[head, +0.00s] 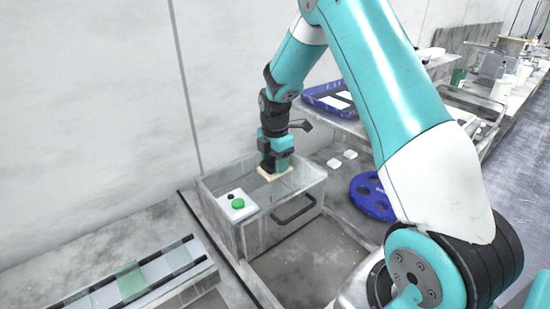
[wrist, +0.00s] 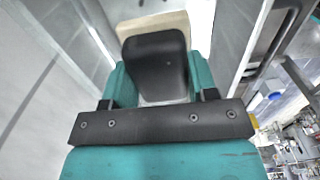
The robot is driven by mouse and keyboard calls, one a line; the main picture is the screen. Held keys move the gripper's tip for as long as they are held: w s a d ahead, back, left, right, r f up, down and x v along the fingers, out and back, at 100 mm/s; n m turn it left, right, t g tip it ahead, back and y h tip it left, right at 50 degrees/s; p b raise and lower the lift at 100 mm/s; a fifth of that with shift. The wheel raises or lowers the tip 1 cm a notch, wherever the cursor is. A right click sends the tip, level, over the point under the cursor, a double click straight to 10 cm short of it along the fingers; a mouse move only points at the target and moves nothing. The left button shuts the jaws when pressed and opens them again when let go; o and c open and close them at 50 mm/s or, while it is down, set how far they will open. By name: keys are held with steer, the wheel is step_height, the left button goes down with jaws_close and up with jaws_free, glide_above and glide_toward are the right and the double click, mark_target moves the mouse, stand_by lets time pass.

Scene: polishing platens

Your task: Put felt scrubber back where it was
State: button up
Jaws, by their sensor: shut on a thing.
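My gripper (head: 270,166) reaches down over a clear-walled bin and is shut on a cream block, which I take to be the felt scrubber (head: 274,174). In the head view the scrubber shows just under the fingertips, at about the height of the bin's rim. In the wrist view the scrubber (wrist: 152,26) shows as a pale slab beyond the dark finger. The finger hides much of it. The bin (head: 290,189) has a dark handle on its front. I cannot tell whether the scrubber touches the bin.
A white box with a green button (head: 238,203) is at the bin's left end. A blue round holder (head: 371,196) and two white pads (head: 342,159) lie to the right. A blue tray (head: 330,97) is behind. A rail with green and pale blocks (head: 130,284) is front left.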

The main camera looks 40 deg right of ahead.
steer(key=shift+f, duration=0.1)
steer(key=shift+f, duration=0.1)
steer(key=o, duration=0.9)
